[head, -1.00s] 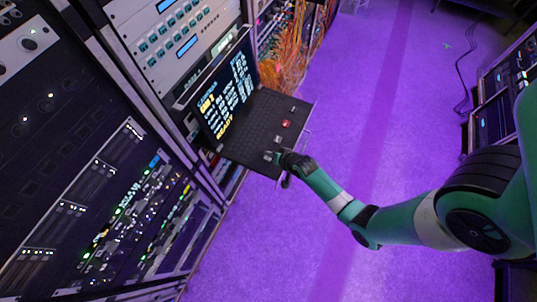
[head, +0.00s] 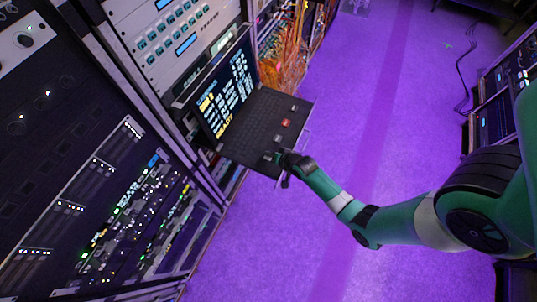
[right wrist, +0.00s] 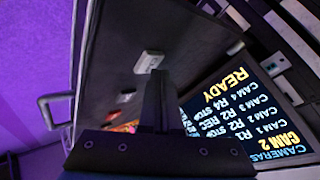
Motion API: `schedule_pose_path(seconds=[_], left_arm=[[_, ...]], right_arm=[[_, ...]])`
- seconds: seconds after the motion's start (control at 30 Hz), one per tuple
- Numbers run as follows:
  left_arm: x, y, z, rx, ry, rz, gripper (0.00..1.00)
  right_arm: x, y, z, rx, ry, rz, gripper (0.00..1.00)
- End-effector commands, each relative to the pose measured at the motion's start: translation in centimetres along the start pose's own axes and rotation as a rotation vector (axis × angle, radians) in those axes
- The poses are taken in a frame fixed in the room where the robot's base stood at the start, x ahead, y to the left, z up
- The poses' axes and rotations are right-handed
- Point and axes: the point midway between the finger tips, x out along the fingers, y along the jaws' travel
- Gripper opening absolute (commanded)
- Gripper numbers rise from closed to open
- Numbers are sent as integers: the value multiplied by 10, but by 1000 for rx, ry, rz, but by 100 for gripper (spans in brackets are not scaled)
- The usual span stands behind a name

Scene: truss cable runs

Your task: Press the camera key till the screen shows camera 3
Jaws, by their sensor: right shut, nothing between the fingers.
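The screen (head: 228,88) stands tilted behind a dark keyboard tray (head: 250,135). In the right wrist view the screen (right wrist: 240,115) appears upside down, with CAM 2 in large yellow letters under CAMERAS and READY in yellow at the other end. My right gripper (head: 277,157) is shut and empty at the tray's near front corner. In the right wrist view its closed fingers (right wrist: 154,80) point at a pale key (right wrist: 148,62). I cannot tell whether they touch it. The keys' labels are not readable. My left gripper is not in view.
A red key (head: 286,123) and other pale keys sit along the tray's front edge. A metal handle (right wrist: 55,112) runs beyond that edge. Equipment racks (head: 90,190) stand at left, and orange cables (head: 285,75) hang behind the tray.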

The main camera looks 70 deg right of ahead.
Motion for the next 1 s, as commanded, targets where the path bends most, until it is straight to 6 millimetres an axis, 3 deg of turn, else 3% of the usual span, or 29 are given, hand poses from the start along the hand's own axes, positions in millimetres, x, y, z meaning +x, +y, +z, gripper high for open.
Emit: schedule_pose_path(seconds=[1.0], left_arm=[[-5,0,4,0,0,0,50]], right_arm=[[6,4,4,0,-1,0,0]])
